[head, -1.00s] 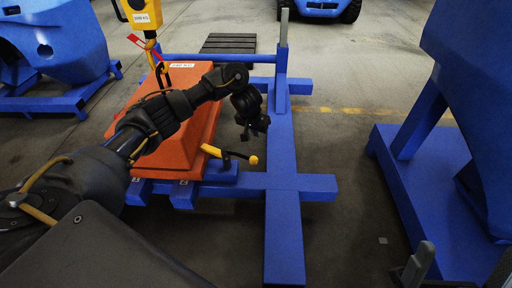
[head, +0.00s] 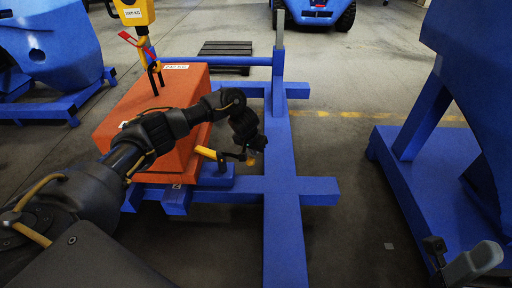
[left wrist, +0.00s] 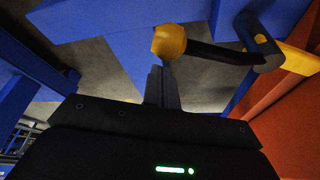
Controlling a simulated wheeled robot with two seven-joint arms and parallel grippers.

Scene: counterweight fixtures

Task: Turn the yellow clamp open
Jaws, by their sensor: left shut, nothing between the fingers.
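The yellow clamp (head: 207,152) is at the lower front edge of the orange counterweight block (head: 170,95). Its black handle (left wrist: 215,52) runs from the pivot to a yellow knob (left wrist: 169,41). My left gripper (head: 252,154) is at the knob end of the handle and partly hides the knob in the head view. In the left wrist view the shut fingers (left wrist: 161,88) are just below the knob, with nothing between them. I cannot tell whether they touch it. Part of what seems my right gripper (head: 462,262) shows at the lower right; its jaw state is unclear.
The blue frame (head: 284,215) carries the block and has a long beam and cross arms. A yellow hoist unit (head: 133,10) hangs above the block. Another blue fixture (head: 405,150) stands at the right. Bare floor (head: 350,160) lies between them.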

